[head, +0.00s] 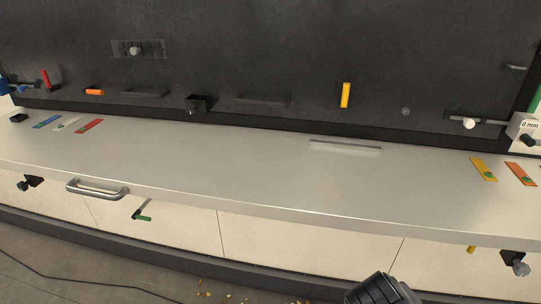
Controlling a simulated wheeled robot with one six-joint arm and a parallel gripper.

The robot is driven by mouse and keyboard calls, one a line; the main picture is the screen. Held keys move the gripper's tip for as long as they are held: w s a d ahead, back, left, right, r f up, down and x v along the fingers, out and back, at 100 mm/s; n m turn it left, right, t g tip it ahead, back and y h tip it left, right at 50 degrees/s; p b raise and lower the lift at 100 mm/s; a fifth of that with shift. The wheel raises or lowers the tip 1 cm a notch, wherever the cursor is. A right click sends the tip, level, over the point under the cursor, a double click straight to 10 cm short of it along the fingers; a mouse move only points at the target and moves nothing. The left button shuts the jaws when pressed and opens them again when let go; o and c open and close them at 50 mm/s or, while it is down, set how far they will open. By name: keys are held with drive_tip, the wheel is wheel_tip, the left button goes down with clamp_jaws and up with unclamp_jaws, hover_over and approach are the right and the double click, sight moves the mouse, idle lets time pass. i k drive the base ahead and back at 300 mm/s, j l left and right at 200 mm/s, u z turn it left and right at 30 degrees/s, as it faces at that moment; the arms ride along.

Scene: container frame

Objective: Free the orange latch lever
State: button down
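The orange latch lever (94,92) is a small orange handle lying about level, low on the dark back panel at the far left. It is small in the view, and I cannot tell what holds it. A dark rounded part of my own body shows at the bottom edge, right of centre. My gripper's fingers are not in view, and nothing of mine touches the lever.
A red lever (44,78) stands left of the orange one, and a yellow lever (346,95) is upright right of centre. Coloured cards (88,126) lie on the grey worktop (250,170), mostly clear in the middle. A metal handle (97,190) juts from the front edge.

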sight(90, 90)
drive_tip(key=u, duration=1.25)
